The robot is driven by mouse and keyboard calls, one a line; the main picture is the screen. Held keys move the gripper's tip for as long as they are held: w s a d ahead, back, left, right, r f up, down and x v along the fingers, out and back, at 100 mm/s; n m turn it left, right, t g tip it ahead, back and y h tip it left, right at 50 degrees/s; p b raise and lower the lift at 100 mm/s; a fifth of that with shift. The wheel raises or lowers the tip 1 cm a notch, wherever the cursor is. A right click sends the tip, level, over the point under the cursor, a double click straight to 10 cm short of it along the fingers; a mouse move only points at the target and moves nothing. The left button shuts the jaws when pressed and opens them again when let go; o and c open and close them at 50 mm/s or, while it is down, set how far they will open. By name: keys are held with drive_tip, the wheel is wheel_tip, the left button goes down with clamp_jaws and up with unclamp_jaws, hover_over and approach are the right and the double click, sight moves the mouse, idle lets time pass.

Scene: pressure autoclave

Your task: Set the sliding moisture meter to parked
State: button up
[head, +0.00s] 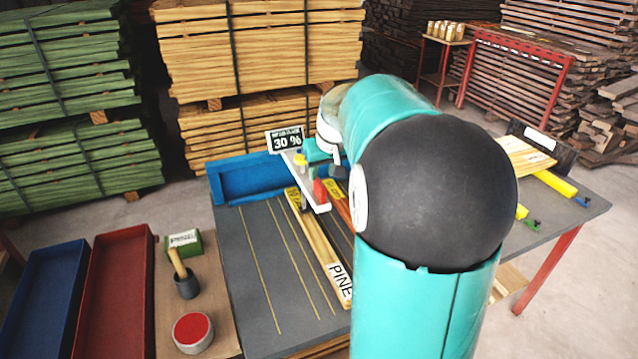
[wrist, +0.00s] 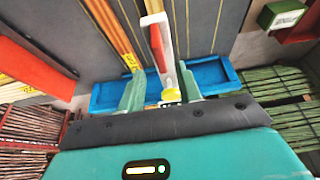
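The moisture meter has a black-and-white display (head: 287,141) reading 30 % and a white arm (head: 318,206) reaching over the table, with a red part (head: 320,191) on it. In the wrist view the white arm (wrist: 168,62) runs up between my fingers, with the red part (wrist: 157,46) on it and a yellow knob (wrist: 170,87) near its close end. My gripper (wrist: 161,90) is open, with pale green fingers apart on either side of the knob. Gaps show beside the knob, and I cannot tell about contact. In the head view my arm hides most of my gripper.
A pine board (head: 318,247) lies on the grey table (head: 262,290) beneath the meter arm. A blue tray (head: 236,181) lines the far table edge. Red (head: 112,290) and blue bins, a brush pot and a red-topped tin (head: 193,332) stand at left. Lumber stacks stand behind.

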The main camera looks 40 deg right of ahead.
sight(320, 182)
drive_tip(key=x, duration=0.6)
drive_tip(key=shift+f, duration=0.15)
clamp_jaws()
